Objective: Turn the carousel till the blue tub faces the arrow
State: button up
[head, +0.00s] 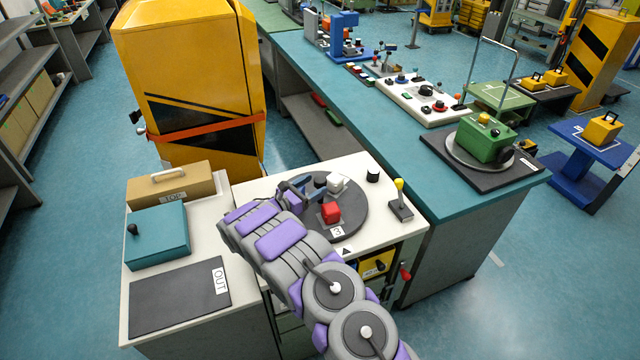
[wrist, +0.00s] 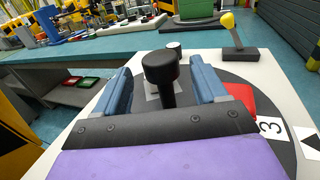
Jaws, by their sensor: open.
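The carousel (head: 357,212) is a dark round disc on a white table. A red tub (head: 331,212) sits on its near side by a label "3" (head: 338,231), and a whitish block (head: 337,182) is farther back. The black arrow (head: 346,251) is on the tabletop, at the near rim by the "3". I cannot make out a blue tub; my arm covers part of the disc. My gripper (head: 306,184) is open over the disc's far left. In the wrist view its blue fingers stand on either side of a black knob (wrist: 161,68); contact is unclear.
A lever with a yellow knob (head: 399,190) stands at the table's right, near a small black cylinder (head: 373,175). To the left are a teal box (head: 157,237), a brown "TOP" box (head: 170,187) and a dark "OUT" mat (head: 170,300). A yellow cabinet (head: 190,70) stands behind.

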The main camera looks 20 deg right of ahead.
jog(key=shift+x, duration=1.85)
jog(key=shift+c, duration=0.2)
grip_shut()
